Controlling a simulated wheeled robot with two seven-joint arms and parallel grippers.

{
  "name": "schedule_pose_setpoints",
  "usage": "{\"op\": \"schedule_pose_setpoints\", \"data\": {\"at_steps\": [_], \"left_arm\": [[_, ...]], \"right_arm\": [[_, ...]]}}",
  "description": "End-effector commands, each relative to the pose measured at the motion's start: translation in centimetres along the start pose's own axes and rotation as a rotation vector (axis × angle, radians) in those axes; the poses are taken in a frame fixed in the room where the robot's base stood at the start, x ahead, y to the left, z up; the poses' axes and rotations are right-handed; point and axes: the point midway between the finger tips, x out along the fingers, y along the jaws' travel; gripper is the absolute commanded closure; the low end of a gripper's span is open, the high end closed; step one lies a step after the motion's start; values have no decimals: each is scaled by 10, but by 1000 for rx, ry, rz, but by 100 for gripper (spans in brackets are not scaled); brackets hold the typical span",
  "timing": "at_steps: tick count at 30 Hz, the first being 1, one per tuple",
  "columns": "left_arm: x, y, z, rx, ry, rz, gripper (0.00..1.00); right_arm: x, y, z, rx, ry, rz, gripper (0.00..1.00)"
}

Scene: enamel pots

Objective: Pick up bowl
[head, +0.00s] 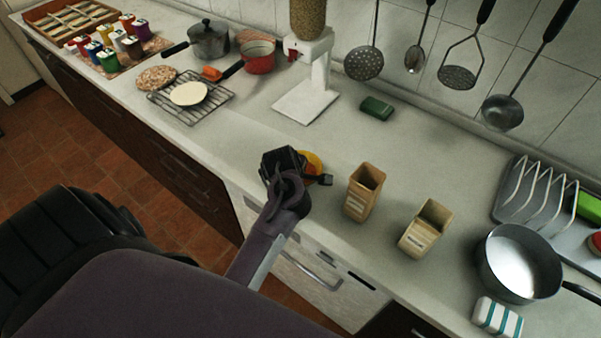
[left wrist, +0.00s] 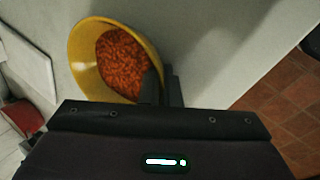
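The yellow bowl (head: 314,161) is near the front edge of the counter, mostly hidden behind my left gripper in the head view. The left wrist view shows the bowl (left wrist: 88,62) with orange-red food inside. My left gripper (head: 322,180) is at the bowl's rim. In the left wrist view its two fingers (left wrist: 162,88) are close together, one on the inner side of the rim and one outside, with the rim between them. I cannot tell whether the bowl touches the counter. My right gripper is not in view.
Two tan square containers (head: 365,191) (head: 426,228) stand right of the bowl. A saucepan (head: 519,263) and a dish rack (head: 535,196) are further right. A white dispenser (head: 309,92) and a green sponge (head: 377,108) are behind. The counter between bowl and dispenser is clear.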

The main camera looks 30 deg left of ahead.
Motion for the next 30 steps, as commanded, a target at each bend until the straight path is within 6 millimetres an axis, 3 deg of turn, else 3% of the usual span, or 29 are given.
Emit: {"op": "schedule_pose_setpoints", "data": {"at_steps": [8,13,23,30], "left_arm": [[-4,2,0,1,1,1,100],[-22,11,-1,3,3,4,100],[-110,51,-2,8,6,8,100],[-158,73,-1,3,3,6,100]], "right_arm": [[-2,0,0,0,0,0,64],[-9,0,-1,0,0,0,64],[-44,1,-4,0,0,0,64],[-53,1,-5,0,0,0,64]]}}
